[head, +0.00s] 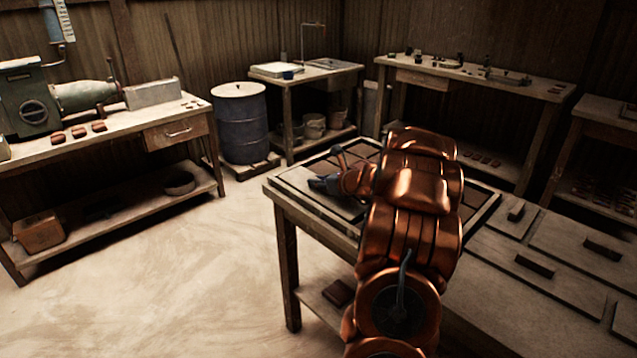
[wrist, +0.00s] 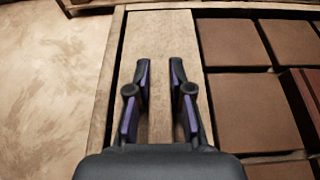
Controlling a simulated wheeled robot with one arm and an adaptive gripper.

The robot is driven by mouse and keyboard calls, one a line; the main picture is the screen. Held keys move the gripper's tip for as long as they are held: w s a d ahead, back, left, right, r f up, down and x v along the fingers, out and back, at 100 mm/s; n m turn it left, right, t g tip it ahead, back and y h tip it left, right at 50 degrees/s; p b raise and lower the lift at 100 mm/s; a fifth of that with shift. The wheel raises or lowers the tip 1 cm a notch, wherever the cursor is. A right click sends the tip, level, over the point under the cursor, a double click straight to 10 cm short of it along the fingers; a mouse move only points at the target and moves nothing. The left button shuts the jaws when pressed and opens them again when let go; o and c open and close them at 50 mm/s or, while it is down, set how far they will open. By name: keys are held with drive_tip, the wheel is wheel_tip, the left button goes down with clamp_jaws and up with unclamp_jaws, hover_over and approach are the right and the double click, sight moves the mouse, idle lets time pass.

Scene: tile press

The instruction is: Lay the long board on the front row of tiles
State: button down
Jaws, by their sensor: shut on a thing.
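The long board (wrist: 160,40) is a pale wooden strip running lengthwise along the left side of the wooden frame in the wrist view. In the head view the board (head: 318,200) lies along the table's near left edge. Reddish-brown tiles (wrist: 240,108) sit in rows right of the board, uncovered. Whatever is under the board is hidden, and I cannot tell whether it touches tiles.
My arm hides much of the tile frame in the head view. Boards with dark handles (head: 534,264) lie on the table to the right. A workbench (head: 120,135) with a green machine, a blue drum (head: 240,125) and other tables line the walls. The floor at left is clear.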

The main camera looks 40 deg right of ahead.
drive_tip(key=shift+f, duration=0.15)
drive_tip(key=c, duration=1.1)
unclamp_jaws()
drive_tip(key=shift+o, duration=0.2)
